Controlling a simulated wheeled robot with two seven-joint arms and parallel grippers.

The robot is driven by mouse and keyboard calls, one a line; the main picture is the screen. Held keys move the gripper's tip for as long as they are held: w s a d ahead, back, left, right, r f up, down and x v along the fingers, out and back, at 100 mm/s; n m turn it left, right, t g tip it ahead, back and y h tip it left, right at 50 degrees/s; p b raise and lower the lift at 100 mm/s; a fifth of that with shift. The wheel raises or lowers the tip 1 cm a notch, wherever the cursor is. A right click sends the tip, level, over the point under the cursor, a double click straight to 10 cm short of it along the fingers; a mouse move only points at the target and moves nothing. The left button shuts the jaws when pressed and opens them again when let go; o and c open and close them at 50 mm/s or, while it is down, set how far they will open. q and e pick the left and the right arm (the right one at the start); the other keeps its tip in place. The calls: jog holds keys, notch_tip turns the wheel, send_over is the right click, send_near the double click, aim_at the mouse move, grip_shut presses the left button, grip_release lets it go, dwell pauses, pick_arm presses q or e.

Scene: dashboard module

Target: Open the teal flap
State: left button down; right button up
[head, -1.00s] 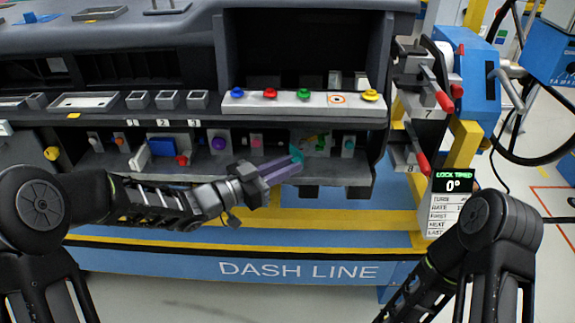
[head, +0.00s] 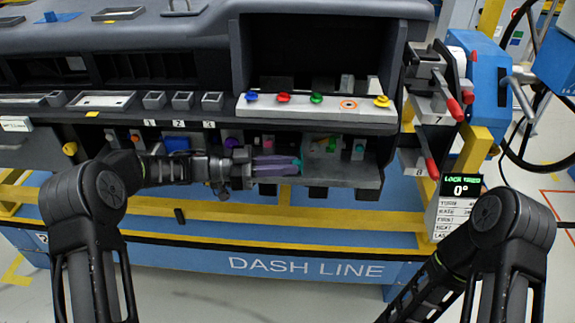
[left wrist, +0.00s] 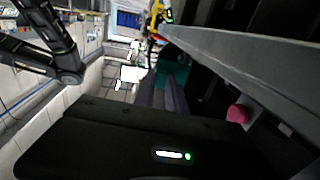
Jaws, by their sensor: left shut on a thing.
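The teal flap (head: 299,164) shows as a small strip at the tips of my left gripper's purple fingers, on the lower shelf of the dashboard. My left gripper (head: 295,165) points right, nearly level, and is shut on the flap; the fingers cover much of it. In the left wrist view the teal flap (left wrist: 174,72) lies at the far end of the fingers, partly hidden. A grey compartment (head: 322,172) lies just right of the fingertips. My right gripper is out of view; only the right arm shows at lower right.
A ledge with coloured knobs (head: 316,107) overhangs the lower shelf. A purple knob (head: 233,143) and a teal knob (head: 358,149) flank the gripper area. Red-handled levers (head: 454,109) stand at right. The space in front of the shelf is open.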

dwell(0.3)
pick_arm(q)
jog(key=c, duration=1.4)
grip_release()
jog(key=shift+o, duration=0.2)
jog(key=shift+d+t, duration=0.1)
jog(key=shift+t, duration=0.2)
